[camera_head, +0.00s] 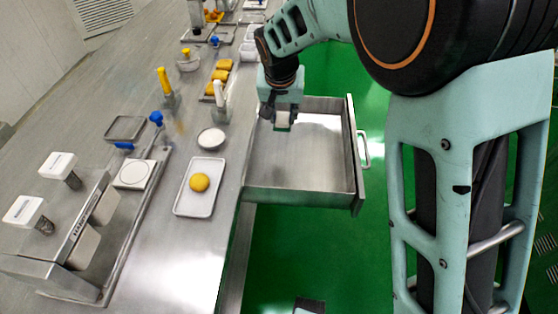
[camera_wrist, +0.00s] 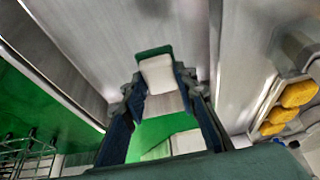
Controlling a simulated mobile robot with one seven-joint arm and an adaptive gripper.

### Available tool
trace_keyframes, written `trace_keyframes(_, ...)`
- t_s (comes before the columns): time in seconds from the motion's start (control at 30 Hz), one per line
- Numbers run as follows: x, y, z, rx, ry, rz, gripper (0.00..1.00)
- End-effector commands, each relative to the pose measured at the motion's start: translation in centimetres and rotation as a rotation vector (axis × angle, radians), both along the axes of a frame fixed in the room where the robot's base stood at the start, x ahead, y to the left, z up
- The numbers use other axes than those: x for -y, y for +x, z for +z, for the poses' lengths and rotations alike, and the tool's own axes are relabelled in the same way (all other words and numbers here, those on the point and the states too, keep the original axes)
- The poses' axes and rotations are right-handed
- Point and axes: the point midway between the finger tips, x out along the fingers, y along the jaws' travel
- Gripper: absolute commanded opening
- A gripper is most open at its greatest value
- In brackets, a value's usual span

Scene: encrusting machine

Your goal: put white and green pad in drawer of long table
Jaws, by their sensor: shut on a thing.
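The white and green pad (camera_head: 282,118) is small, and my gripper (camera_head: 280,112) is shut on it, pointing down. In the wrist view, the pad (camera_wrist: 156,74) shows between the fingertips, its green edge at the far end. The drawer (camera_head: 305,172) of the long table (camera_head: 175,248) is pulled out to the right, and its visible floor is bare. My gripper and the pad are over the drawer's back left part. I cannot tell how high the pad is above the drawer floor.
On the table beside the drawer are a white tray (camera_head: 206,210) with a yellow ball (camera_head: 200,182), a round white dish (camera_head: 211,138) and several yellow pieces (camera_head: 221,76). A metal machine (camera_head: 72,232) stands at the left. Green floor (camera_head: 300,255) is clear before the drawer.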

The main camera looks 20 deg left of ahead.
Motion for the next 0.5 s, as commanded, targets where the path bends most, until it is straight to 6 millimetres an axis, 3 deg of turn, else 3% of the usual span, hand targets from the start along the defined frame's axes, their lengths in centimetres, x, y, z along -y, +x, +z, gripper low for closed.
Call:
trace_keyframes(0.1, -0.9, -0.2, -1.2, 0.001, -0.002, 0.005, 0.04)
trace_keyframes(0.33, -1.0, -0.3, -5.4, 0.000, -0.003, 0.006, 0.04)
trace_keyframes(0.5, -1.0, -0.2, -6.8, 0.001, -0.001, 0.005, 0.04)
